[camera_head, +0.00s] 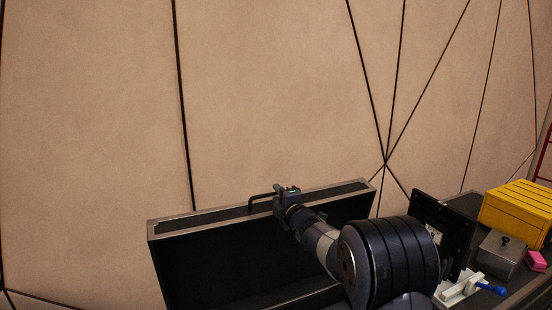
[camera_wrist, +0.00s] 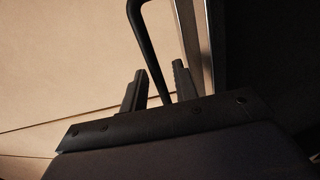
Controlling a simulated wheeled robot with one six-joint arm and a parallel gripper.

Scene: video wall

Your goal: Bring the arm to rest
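My arm reaches forward in the head view, with my gripper (camera_head: 287,191) at the top edge of a large black open box or lid (camera_head: 154,232) with a grey rim. A thin black bent handle (camera_head: 262,199) stands at that edge, just left of my gripper. In the wrist view, the two fingers of my gripper (camera_wrist: 158,80) are apart, and the handle (camera_wrist: 147,45) runs down between them. Gaps show on both sides of the bar, so the fingers do not appear closed on it. The handle's lower end is hidden behind the gripper body.
At the right are a black upright panel (camera_head: 437,226), a yellow box (camera_head: 517,212), a grey metal box with a knob (camera_head: 499,256), a pink block (camera_head: 537,261) and a white holder with a blue-handled item (camera_head: 461,289). A tan panelled wall (camera_head: 90,120) stands behind.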

